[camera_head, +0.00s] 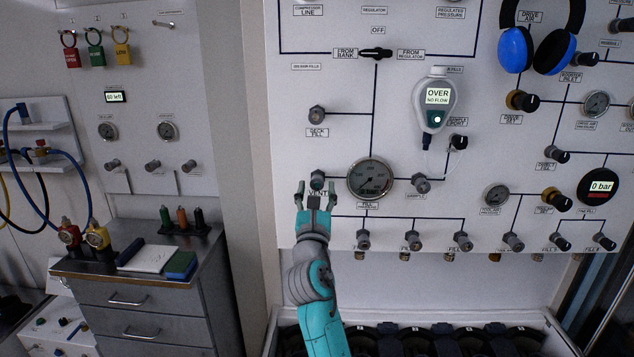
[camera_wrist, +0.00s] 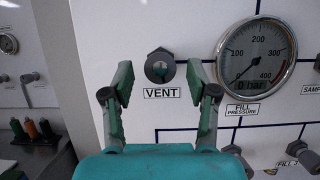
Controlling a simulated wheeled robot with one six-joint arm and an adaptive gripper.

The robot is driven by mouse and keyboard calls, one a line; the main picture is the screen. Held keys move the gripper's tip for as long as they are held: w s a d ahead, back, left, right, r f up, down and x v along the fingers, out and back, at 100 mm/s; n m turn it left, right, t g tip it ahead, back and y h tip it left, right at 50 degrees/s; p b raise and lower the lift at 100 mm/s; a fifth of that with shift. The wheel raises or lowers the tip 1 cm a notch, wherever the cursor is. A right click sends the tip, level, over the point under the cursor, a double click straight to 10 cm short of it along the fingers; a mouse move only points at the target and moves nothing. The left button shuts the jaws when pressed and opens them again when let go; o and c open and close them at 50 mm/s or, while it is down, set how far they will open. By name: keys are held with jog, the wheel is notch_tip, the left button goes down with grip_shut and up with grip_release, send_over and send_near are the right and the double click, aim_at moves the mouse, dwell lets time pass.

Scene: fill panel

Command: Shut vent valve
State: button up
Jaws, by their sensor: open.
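The vent valve (camera_head: 317,180) is a small dark knob with a hex collar on the white panel, left of the fill pressure gauge (camera_head: 370,178). In the wrist view the vent valve (camera_wrist: 159,66) sits above its VENT label (camera_wrist: 161,93), between and beyond my fingers. My gripper (camera_head: 315,190) is open and empty, just in front of and slightly below the valve. In the wrist view my gripper (camera_wrist: 160,88) has one finger on each side of the valve, and I see no contact. The gauge (camera_wrist: 256,55) reads 0 bar there.
The deck fill valve (camera_head: 317,114) is above the vent valve. A row of fill valves (camera_head: 411,240) runs along the panel's lower edge. A grey handheld analyser (camera_head: 433,104) hangs to the right. A drawer cabinet (camera_head: 140,295) stands at left.

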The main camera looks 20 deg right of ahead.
aim_at(317, 186)
jog(key=shift+x, duration=1.65)
grip_shut()
